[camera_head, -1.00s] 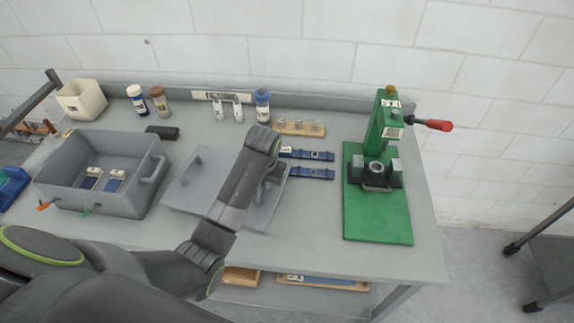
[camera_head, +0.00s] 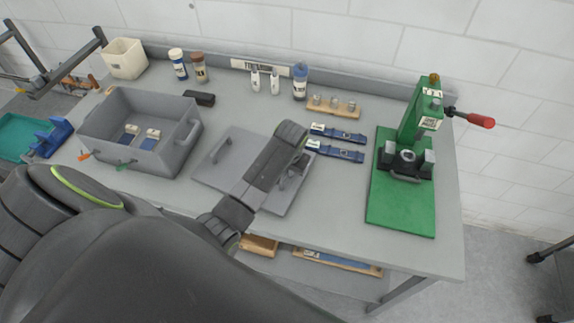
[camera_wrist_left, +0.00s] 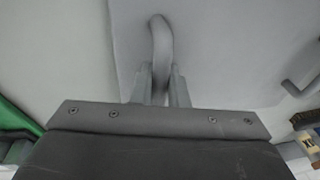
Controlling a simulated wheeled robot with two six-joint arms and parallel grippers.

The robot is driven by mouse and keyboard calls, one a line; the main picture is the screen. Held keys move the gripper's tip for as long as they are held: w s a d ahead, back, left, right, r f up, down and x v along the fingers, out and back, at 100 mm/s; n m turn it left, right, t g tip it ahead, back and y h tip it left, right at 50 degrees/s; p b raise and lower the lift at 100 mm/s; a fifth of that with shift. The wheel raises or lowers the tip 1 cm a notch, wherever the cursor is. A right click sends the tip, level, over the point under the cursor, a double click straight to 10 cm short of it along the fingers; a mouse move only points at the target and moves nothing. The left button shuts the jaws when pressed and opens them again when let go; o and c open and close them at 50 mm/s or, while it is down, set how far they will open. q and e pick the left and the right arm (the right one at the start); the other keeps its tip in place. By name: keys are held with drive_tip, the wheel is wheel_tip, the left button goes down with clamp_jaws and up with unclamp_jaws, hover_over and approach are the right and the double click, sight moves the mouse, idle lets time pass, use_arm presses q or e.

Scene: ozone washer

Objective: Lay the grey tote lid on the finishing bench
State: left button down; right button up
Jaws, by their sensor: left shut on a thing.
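The grey tote lid (camera_head: 228,175) is flat at the middle of the finishing bench (camera_head: 335,225), right of the grey tote. I cannot tell whether it touches the bench top or hovers just above it. One lid handle (camera_head: 221,149) shows free at its left. My left gripper (camera_head: 296,172) points down over the lid's right part and is shut on the other handle. In the left wrist view that handle (camera_wrist_left: 160,45) stands between the two fingers (camera_wrist_left: 160,90). My forearm hides part of the lid. My right gripper is not in view.
A grey tote (camera_head: 185,146) holding small parts stands left of the lid. Blue straps (camera_head: 335,152) lie close to its right. A green press (camera_head: 402,200) stands further right. Bottles and a wooden peg block (camera_head: 335,107) line the back. The front right bench area is clear.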

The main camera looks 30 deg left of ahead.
use_arm(q)
drive_tip(key=shift+f, duration=0.7)
idle(0.4)
drive_tip(key=shift+s+f+b, duration=0.2)
drive_tip(key=shift+f+b, duration=0.05)
drive_tip(key=shift+b, duration=0.1)
drive_tip(key=shift+s+d+f, duration=0.1)
drive_tip(key=shift+s+f, duration=0.1)
drive_tip(key=shift+f, duration=0.05)
drive_tip(key=c, duration=1.3)
unclamp_jaws()
drive_tip(key=shift+w+f, duration=0.1)
drive_tip(key=shift+c, duration=0.2)
